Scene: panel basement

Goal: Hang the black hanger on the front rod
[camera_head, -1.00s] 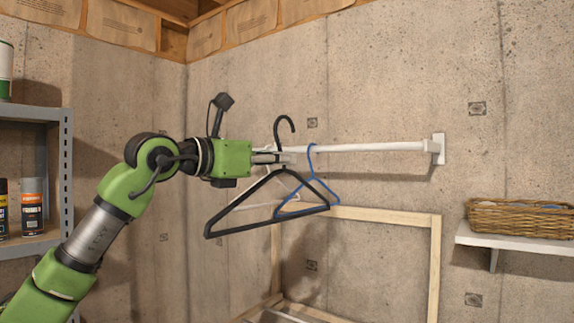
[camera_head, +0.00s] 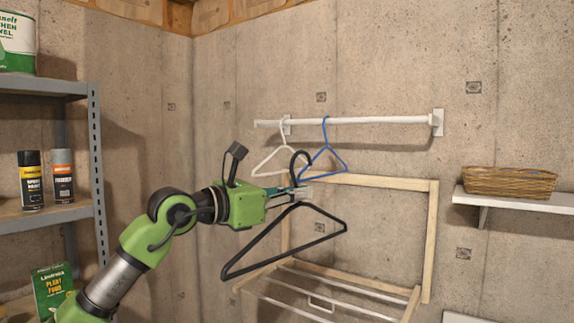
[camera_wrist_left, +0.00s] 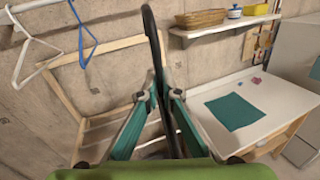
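The black hanger (camera_head: 283,238) hangs tilted from my left gripper (camera_head: 300,192), which is shut on its neck below the hook. In the head view it is in front of and below the white wall rod (camera_head: 375,120), apart from it. In the left wrist view the hanger's dark hook (camera_wrist_left: 155,45) rises between the fingertips (camera_wrist_left: 160,95). A white hanger (camera_head: 283,135) and a blue hanger (camera_head: 326,150) hang on the rod, left of its middle. My right gripper is not in view.
A wooden rack frame (camera_head: 430,240) with several pale bars stands below the rod. A grey shelf (camera_head: 97,160) with cans is at the left. A wall shelf (camera_head: 515,200) with a wicker basket (camera_head: 510,182) is at the right. The rod's right half is clear.

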